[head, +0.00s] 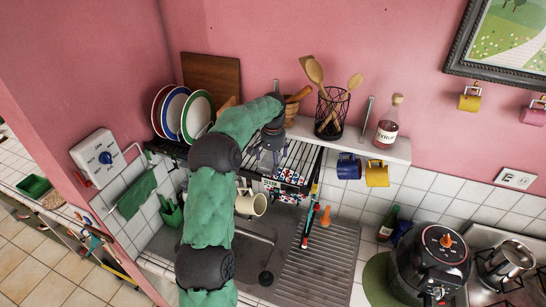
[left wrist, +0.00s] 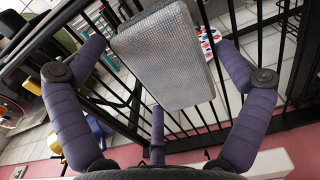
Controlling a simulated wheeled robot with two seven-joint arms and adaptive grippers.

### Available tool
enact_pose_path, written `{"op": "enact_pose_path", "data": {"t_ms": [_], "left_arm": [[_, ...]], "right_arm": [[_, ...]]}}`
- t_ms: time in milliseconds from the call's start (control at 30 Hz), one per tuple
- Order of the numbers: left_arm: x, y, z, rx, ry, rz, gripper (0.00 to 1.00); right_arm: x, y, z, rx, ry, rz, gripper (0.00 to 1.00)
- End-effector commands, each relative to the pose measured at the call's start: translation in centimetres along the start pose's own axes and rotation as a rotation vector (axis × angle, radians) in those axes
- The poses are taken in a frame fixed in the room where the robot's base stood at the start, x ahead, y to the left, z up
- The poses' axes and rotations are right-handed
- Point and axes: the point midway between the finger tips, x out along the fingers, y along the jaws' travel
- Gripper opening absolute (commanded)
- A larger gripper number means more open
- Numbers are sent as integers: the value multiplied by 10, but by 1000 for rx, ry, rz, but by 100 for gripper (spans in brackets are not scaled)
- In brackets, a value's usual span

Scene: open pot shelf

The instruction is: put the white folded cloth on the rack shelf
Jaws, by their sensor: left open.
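The folded cloth (left wrist: 165,60) shows pale grey-white in the left wrist view, a thick rectangle lying over the black bars of the rack shelf (left wrist: 188,122). The rack shelf (head: 302,160) also shows in the head view, fixed to the wall above the sink. My left gripper (head: 270,158) is over this shelf at the end of my green arm. In the left wrist view its fingers (left wrist: 160,62) are spread open on both sides of the cloth, with gaps. I cannot tell whether the cloth touches the bars. In the head view my gripper hides the cloth. My right gripper is not in view.
Plates (head: 196,115) stand upright at the rack's left end. A wire utensil basket (head: 331,112) and a syrup bottle (head: 387,125) stand on the white ledge to the right. Blue (head: 348,166) and yellow (head: 377,174) mugs hang below it. A cream mug (head: 252,202) hangs under the rack.

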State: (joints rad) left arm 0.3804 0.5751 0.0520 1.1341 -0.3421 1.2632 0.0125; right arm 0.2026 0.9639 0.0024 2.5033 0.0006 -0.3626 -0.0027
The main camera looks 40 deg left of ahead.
Motion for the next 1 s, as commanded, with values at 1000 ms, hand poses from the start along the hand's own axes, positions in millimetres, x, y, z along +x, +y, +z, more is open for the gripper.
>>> {"op": "enact_pose_path", "data": {"t_ms": [1000], "left_arm": [[-122,0,0,1,0,0,100]], "right_arm": [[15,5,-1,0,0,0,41]]}}
